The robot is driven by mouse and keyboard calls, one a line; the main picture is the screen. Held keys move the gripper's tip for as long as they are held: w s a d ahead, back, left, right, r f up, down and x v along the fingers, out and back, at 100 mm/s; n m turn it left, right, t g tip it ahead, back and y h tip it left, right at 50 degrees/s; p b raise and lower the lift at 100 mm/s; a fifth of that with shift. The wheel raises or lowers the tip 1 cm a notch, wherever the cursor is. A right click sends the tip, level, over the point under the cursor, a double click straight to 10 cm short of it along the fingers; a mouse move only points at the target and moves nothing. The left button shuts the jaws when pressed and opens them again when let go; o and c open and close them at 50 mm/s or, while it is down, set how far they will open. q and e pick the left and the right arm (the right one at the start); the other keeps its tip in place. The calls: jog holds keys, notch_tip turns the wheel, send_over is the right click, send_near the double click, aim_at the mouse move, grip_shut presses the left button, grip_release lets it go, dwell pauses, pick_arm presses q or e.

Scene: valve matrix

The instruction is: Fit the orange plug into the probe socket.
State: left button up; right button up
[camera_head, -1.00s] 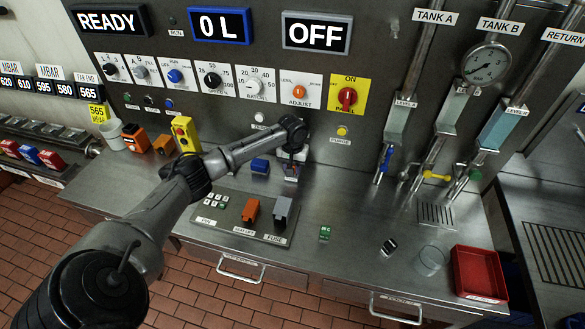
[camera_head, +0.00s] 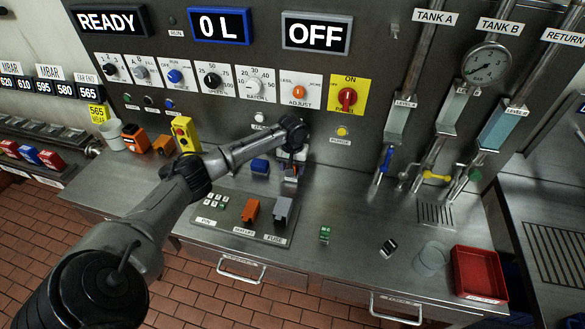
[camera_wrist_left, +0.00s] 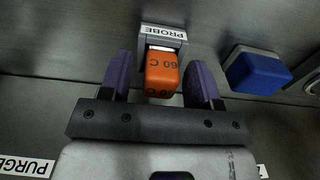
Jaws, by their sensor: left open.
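The orange plug (camera_wrist_left: 162,72), marked 60 C, shows in the left wrist view at the mouth of the grey probe socket (camera_wrist_left: 176,37) under its PROBE label. A pale strip shows between plug and socket; I cannot tell how deep the plug sits. My left gripper (camera_wrist_left: 161,76) is open, with one purple finger on each side of the plug and a visible gap at each side. In the head view my left gripper (camera_head: 291,158) is at the back of the bench, in front of the panel, and largely hides plug and socket. My right gripper is not in view.
A blue block (camera_head: 260,166) stands beside the probe socket and also shows in the left wrist view (camera_wrist_left: 257,73). A plate with orange and grey blocks (camera_head: 251,211) lies in front. A red tray (camera_head: 479,272) is at the right.

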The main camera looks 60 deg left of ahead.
pick_arm(q)
notch_tip(320, 180, up, 10)
jog(key=shift+p, duration=0.8)
jog(key=shift+r, duration=0.95)
